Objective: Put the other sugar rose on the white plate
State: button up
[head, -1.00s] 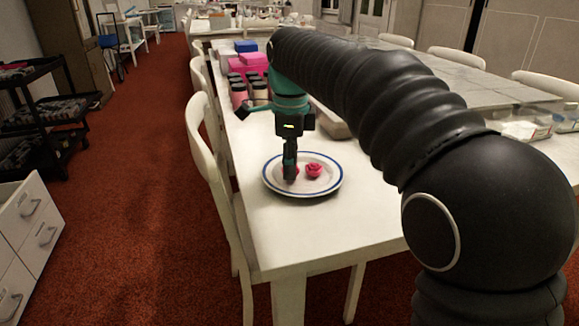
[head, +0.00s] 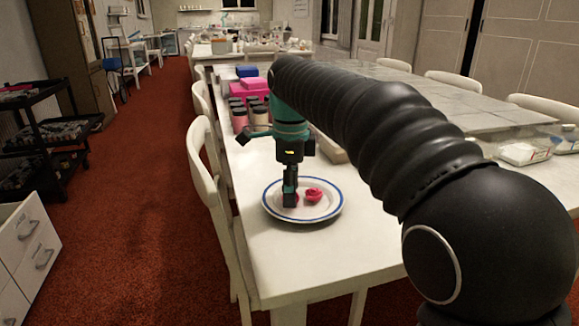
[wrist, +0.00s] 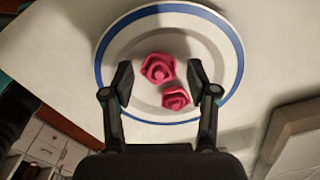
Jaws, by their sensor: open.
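A white plate (head: 270,208) with a blue rim lies near the front end of the white table; it also shows in the wrist view (wrist: 137,33). Two pink-red sugar roses rest on it. In the head view one rose (head: 313,195) is in plain sight, and the other (head: 294,199) is mostly hidden behind my gripper (head: 289,201). In the wrist view one rose (wrist: 158,68) lies farther up and the other (wrist: 175,98) lower right. My gripper (wrist: 160,84) is open over the plate, with its fingers apart on either side of the roses and no grip on either.
Pink boxes (head: 250,90), a blue box (head: 247,71) and several jars (head: 258,112) stand behind the plate on the table. White chairs (head: 207,165) line the left side. Clear containers (head: 523,150) sit at the right. The table front is clear.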

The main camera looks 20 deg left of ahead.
notch_tip(320, 180, up, 12)
jog(key=p, duration=0.2)
jog(key=shift+f, duration=0.15)
jog(key=shift+d, duration=0.1)
jog(key=s+d+f+n+t, duration=0.15)
jog(key=s+d+n, duration=0.25)
jog(key=d, duration=0.6)
jog(key=s+d+f+n+t, duration=0.15)
jog(key=s+d+n, duration=0.25)
jog(key=d, duration=0.6)
jog(key=s+d+f+n+t, duration=0.1)
jog(key=s+d+f+n, duration=0.3)
jog(key=f, duration=0.4)
jog(key=s+d+f+n+t, duration=0.1)
jog(key=s+d+f+n, duration=0.3)
jog(key=s+d+f, duration=0.3)
jog(key=s+f, duration=0.1)
jog(key=s, duration=0.1)
jog(key=shift+s+t, duration=0.3)
